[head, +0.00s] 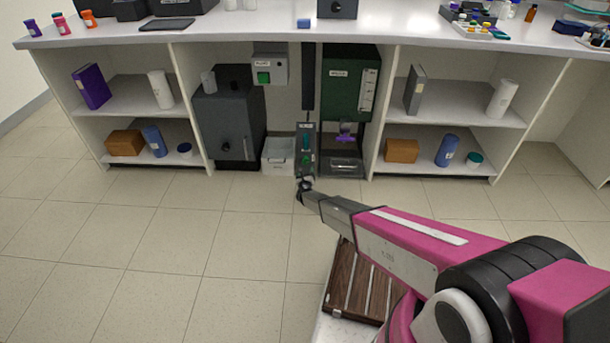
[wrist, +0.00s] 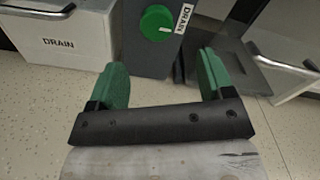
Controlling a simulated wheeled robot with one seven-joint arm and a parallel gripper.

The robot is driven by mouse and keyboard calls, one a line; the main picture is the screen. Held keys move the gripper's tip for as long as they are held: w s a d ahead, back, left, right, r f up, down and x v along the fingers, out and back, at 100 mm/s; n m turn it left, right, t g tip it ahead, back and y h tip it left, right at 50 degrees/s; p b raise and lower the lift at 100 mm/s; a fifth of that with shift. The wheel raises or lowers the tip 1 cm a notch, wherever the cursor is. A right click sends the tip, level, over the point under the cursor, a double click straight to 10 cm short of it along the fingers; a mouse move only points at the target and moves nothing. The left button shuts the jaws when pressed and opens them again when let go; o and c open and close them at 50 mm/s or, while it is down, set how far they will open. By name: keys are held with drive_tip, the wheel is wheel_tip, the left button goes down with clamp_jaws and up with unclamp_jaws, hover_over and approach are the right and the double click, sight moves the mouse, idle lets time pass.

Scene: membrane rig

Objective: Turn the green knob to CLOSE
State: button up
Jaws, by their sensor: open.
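The green knob (wrist: 157,22) is round and sits on a grey panel (wrist: 150,62), at the top middle of the wrist view. A small white mark shows on its lower right part. No CLOSE label is legible. My gripper (wrist: 163,76) is open, its two green fingers apart and empty, below the knob in the picture and not touching it.
A white DRAIN drawer (wrist: 65,38) with a handle is left of the panel. In the head view a dark green unit (head: 341,100) stands right, and a dark grey cabinet (head: 222,120) left. The floor (head: 200,245) in front is clear.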

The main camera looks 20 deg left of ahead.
sight(306, 162)
drive_tip(key=shift+x, duration=4.55)
drive_tip(key=shift+s+a, duration=0.1)
drive_tip(key=c, duration=0.9)
drive_tip(key=n, duration=0.3)
